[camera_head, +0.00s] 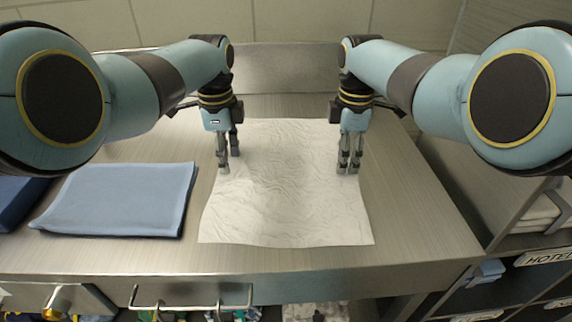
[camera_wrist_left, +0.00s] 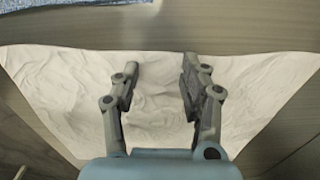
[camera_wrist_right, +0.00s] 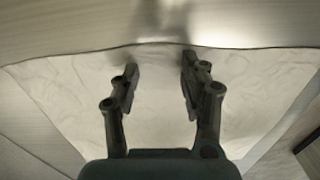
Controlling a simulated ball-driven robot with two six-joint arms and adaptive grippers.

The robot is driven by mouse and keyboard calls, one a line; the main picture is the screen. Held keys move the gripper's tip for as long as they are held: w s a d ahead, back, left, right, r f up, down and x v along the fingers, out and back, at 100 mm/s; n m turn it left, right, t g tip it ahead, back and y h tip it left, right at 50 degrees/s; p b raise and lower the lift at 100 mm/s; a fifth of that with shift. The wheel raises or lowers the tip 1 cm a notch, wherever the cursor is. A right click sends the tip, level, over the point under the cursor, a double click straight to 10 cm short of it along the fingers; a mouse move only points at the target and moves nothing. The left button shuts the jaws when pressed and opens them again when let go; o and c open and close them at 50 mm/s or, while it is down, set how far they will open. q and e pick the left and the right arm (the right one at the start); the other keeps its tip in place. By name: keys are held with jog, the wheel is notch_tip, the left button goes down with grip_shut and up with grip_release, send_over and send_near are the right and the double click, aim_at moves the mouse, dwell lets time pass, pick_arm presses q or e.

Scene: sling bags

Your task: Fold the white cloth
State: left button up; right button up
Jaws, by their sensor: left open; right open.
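The white cloth (camera_head: 285,205) lies spread out and wrinkled on the metal table, roughly rectangular. My left gripper (camera_head: 229,163) points down over the cloth's left part, near its left edge. My right gripper (camera_head: 348,166) points down near the cloth's right edge. Both are open, with nothing between the fingers. In the left wrist view the cloth (camera_wrist_left: 70,95) spreads under the parted fingers (camera_wrist_left: 160,72). In the right wrist view the fingertips (camera_wrist_right: 160,65) are near an edge of the cloth (camera_wrist_right: 70,95). I cannot tell whether the fingertips touch the cloth.
A folded blue cloth (camera_head: 120,198) lies to the left on the table, with a darker blue item (camera_head: 20,200) beyond it. The table (camera_head: 420,235) is bare right of the white cloth. Shelves with a label (camera_head: 545,257) stand at the right, below table height.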

pick_arm(q)
jog(key=shift+s, duration=0.1)
jog(key=shift+f, duration=0.15)
pick_arm(e)
jog(key=shift+f, duration=0.1)
pick_arm(q)
jog(key=shift+f, duration=0.15)
pick_arm(e)
jog(key=shift+f, duration=0.15)
pick_arm(q)
jog(key=shift+c, duration=1.1)
pick_arm(e)
jog(key=shift+c, duration=1.1)
pick_arm(q)
jog(key=shift+s, duration=0.1)
grip_shut()
pick_arm(e)
jog(key=shift+s+f, duration=0.1)
jog(key=shift+s, duration=0.05)
grip_shut()
pick_arm(q)
jog(key=shift+f, duration=0.15)
